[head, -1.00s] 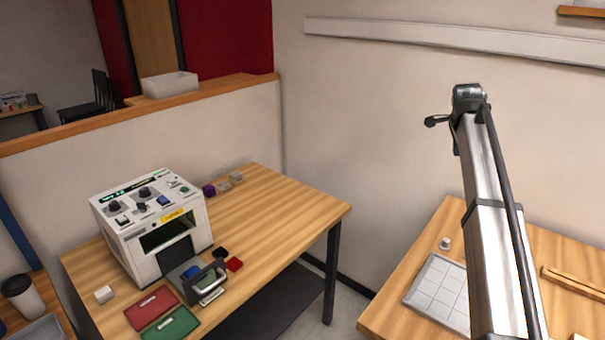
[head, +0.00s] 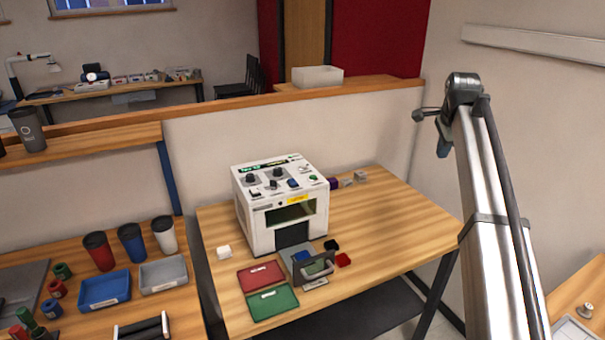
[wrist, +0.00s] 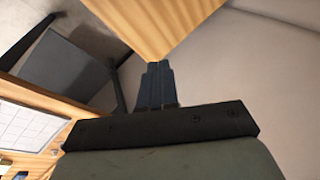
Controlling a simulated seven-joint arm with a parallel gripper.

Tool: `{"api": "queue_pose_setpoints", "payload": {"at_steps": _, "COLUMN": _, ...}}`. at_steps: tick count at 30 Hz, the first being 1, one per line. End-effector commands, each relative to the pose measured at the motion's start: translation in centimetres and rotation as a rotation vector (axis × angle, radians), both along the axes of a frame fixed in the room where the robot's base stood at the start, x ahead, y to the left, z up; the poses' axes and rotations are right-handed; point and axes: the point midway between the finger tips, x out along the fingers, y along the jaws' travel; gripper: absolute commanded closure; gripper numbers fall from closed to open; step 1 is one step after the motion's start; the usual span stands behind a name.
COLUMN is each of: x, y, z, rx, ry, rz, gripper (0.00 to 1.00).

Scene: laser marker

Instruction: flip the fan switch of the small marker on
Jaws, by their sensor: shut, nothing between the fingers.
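The small marker (head: 256,231) is a white box-shaped machine on a wooden table, left of centre in the head view. Its sloped top panel carries dark knobs, a blue button, a green button and small switches (head: 256,192); which one is the fan switch is too small to tell. Its front has a window and a dark opening. My gripper (wrist: 155,68) shows in the wrist view with its two dark fingers together and nothing between them.
Red (head: 262,275) and green (head: 272,303) trays lie before the marker, with small blocks beside them. A white block (head: 224,252) is at its left. Another table at left holds cups and a blue bin (head: 104,290).

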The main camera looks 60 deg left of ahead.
Motion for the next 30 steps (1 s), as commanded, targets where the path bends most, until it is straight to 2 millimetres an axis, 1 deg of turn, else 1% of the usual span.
{"api": "queue_pose_setpoints", "payload": {"at_steps": 1, "x": -2.1, "y": 1.8, "z": 0.2, "rx": -0.001, "ry": 0.008, "rz": 0.032, "gripper": 1.0}}
{"api": "queue_pose_setpoints", "payload": {"at_steps": 2, "x": -3.2, "y": 2.6, "z": 0.3, "rx": -0.002, "ry": 0.012, "rz": 0.048, "gripper": 1.0}}
{"api": "queue_pose_setpoints", "payload": {"at_steps": 3, "x": -4.8, "y": 3.7, "z": 0.4, "rx": -0.002, "ry": 0.019, "rz": 0.072, "gripper": 1.0}}
{"api": "queue_pose_setpoints", "payload": {"at_steps": 8, "x": -11.1, "y": 7.8, "z": 0.9, "rx": -0.005, "ry": 0.042, "rz": 0.162, "gripper": 1.0}}
{"api": "queue_pose_setpoints", "payload": {"at_steps": 9, "x": -12.8, "y": 8.8, "z": 1.0, "rx": -0.007, "ry": 0.049, "rz": 0.185, "gripper": 1.0}}
{"api": "queue_pose_setpoints", "payload": {"at_steps": 11, "x": -15.2, "y": 10.2, "z": 1.2, "rx": -0.008, "ry": 0.058, "rz": 0.22, "gripper": 1.0}}
{"api": "queue_pose_setpoints", "payload": {"at_steps": 12, "x": -16.9, "y": 11.0, "z": 1.3, "rx": -0.009, "ry": 0.064, "rz": 0.243, "gripper": 1.0}}
{"api": "queue_pose_setpoints", "payload": {"at_steps": 14, "x": -19.4, "y": 12.3, "z": 1.5, "rx": -0.011, "ry": 0.072, "rz": 0.277, "gripper": 1.0}}
{"api": "queue_pose_setpoints", "payload": {"at_steps": 15, "x": -21.2, "y": 13.0, "z": 1.6, "rx": -0.013, "ry": 0.077, "rz": 0.3, "gripper": 1.0}}
{"api": "queue_pose_setpoints", "payload": {"at_steps": 17, "x": -23.6, "y": 14.1, "z": 1.8, "rx": -0.016, "ry": 0.087, "rz": 0.333, "gripper": 1.0}}
{"api": "queue_pose_setpoints", "payload": {"at_steps": 18, "x": -25.2, "y": 14.7, "z": 2.0, "rx": -0.017, "ry": 0.092, "rz": 0.354, "gripper": 1.0}}
{"api": "queue_pose_setpoints", "payload": {"at_steps": 21, "x": -28.8, "y": 16.0, "z": 2.2, "rx": -0.021, "ry": 0.103, "rz": 0.4, "gripper": 1.0}}
{"api": "queue_pose_setpoints", "payload": {"at_steps": 25, "x": -32.4, "y": 17.1, "z": 2.5, "rx": -0.026, "ry": 0.115, "rz": 0.447, "gripper": 1.0}}
{"api": "queue_pose_setpoints", "payload": {"at_steps": 27, "x": -33.7, "y": 17.5, "z": 2.6, "rx": -0.028, "ry": 0.12, "rz": 0.464, "gripper": 1.0}}
{"api": "queue_pose_setpoints", "payload": {"at_steps": 30, "x": -34.9, "y": 17.8, "z": 2.6, "rx": -0.029, "ry": 0.125, "rz": 0.479, "gripper": 1.0}}
